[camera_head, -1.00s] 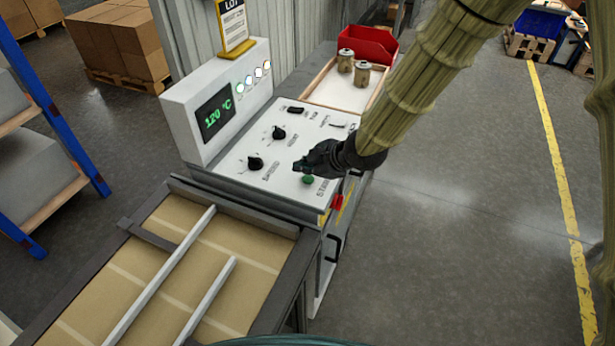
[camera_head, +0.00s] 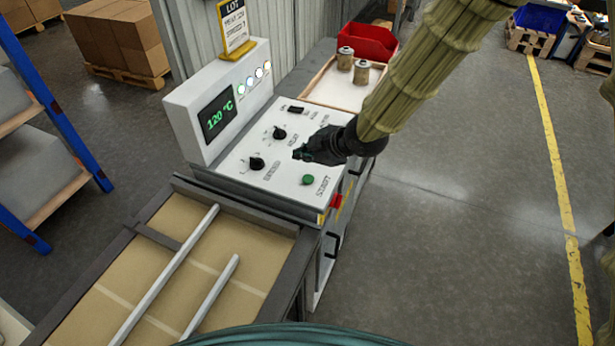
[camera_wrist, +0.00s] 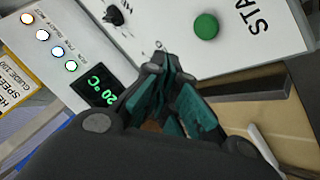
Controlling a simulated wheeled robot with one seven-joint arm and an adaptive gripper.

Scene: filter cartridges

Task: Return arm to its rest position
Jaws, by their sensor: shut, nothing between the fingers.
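My gripper (camera_head: 301,154) is shut and empty. In the head view it hangs over the white control panel (camera_head: 238,177), between the upper knob (camera_head: 279,132) and the green START button (camera_head: 308,180). The arm reaches in from the upper right. In the wrist view the closed fingers (camera_wrist: 160,65) show in the middle, with the green button (camera_wrist: 206,26) apart from them to the upper right. The display (camera_head: 216,114) reads 120 °C. The gap between fingertips and panel is hard to judge.
A conveyor (camera_head: 290,250) with guide rails lies in front. Behind the panel are a tray (camera_head: 318,92) with two canisters (camera_head: 353,66) and a red bin (camera_head: 370,42). A shelf rack (camera_head: 75,140) stands at left.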

